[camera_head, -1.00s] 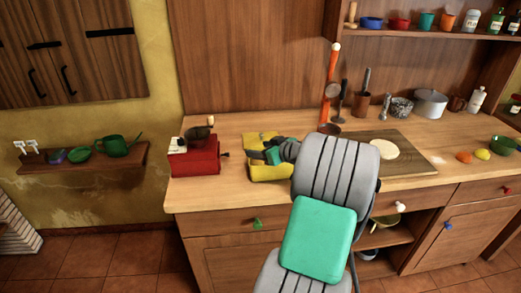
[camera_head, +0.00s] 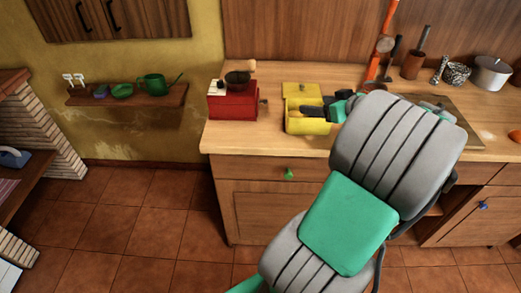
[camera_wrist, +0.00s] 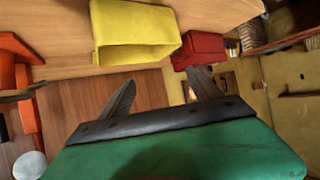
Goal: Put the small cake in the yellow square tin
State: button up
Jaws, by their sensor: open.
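The yellow square tin (camera_head: 307,127) stands on the wooden counter, right of a red box. Its yellow lid (camera_head: 300,90) shows behind the fingers. My gripper (camera_head: 312,107) is at the tin in the head view, its dark fingers crossing in front of the tin's upper part. In the wrist view the fingers (camera_wrist: 163,88) are spread with nothing between them, and the tin (camera_wrist: 135,28) lies beyond them, apart from the fingertips. I cannot make out a small cake in any view; the tin's inside is mostly hidden.
The red box (camera_head: 233,104) with a dark bowl-like top stands left of the tin. A wooden board (camera_head: 455,115) lies to the right, partly behind my arm. A wall shelf (camera_head: 130,97) holds green dishes. Tall utensils stand behind. Floor at left is clear.

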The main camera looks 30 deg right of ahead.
jog(key=w+a+f+n+g+y, duration=0.1)
jog(key=w+a+f+g, duration=0.15)
jog(key=a, duration=0.95)
jog(key=w+a+f+g, duration=0.1)
jog(key=a+f+g, duration=0.25)
jog(key=a, duration=0.85)
jog(key=s+a+f+m+g+h, duration=0.1)
jog(key=s+a+f+g, duration=0.1)
jog(key=s+a, duration=0.9)
jog(key=shift+s+f+g, duration=0.25)
jog(key=shift+s+g, duration=0.1)
jog(key=shift+g, duration=0.35)
jog(key=shift+d, duration=0.1)
